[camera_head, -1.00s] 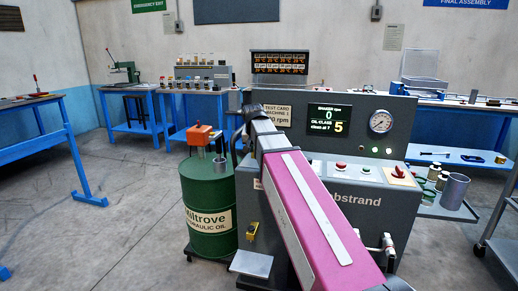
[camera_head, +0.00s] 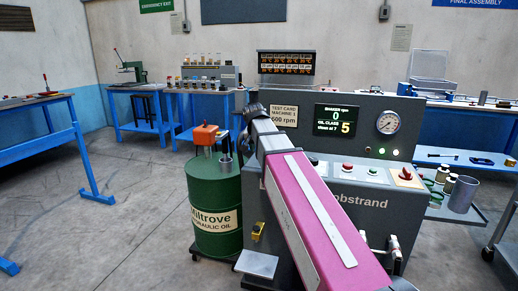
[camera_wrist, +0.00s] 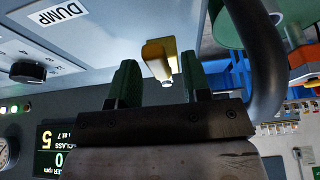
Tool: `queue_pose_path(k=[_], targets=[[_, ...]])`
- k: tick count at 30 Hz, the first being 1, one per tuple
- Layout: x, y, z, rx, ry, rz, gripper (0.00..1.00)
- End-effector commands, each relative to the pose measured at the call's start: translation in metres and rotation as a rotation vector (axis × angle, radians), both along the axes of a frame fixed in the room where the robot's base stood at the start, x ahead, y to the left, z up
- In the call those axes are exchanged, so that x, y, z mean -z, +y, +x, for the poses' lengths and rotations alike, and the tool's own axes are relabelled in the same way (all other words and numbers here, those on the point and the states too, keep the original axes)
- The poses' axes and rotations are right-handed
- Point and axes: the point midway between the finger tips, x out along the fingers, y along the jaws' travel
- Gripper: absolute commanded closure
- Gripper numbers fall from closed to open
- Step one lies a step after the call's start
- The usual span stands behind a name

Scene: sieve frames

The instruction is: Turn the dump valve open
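The yellow dump valve handle (camera_head: 258,231) is on the lower left front of the grey test machine (camera_head: 360,203). The wrist view shows the yellow handle (camera_wrist: 159,57) close up, with a pale round tip, beside a white DUMP label (camera_wrist: 62,13). My gripper (camera_wrist: 160,72) is open, its two dark green fingers on either side of the handle in that view. A gap shows between each finger and the handle; I cannot tell the depth between them. In the head view my pink arm hides the gripper.
A green oil drum (camera_head: 216,207) with an orange-topped pump (camera_head: 206,134) stands just left of the machine. A grey plate (camera_head: 256,263) sticks out below the valve. A side shelf with a grey cup (camera_head: 463,194) is at the right. Open floor lies to the left.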

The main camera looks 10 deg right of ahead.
Motion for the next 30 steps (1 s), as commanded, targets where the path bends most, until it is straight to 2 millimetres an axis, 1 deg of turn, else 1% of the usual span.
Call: queue_pose_path(k=[9,14,24,30], targets=[[0.0,0.0,-0.001,-0.002,0.001,-0.002,0.53],[-0.01,0.002,-0.004,-0.003,0.0,-0.001,0.53],[-0.06,0.01,-0.023,-0.003,-0.001,-0.002,0.53],[-0.085,0.014,-0.032,-0.002,-0.002,-0.002,0.53]])
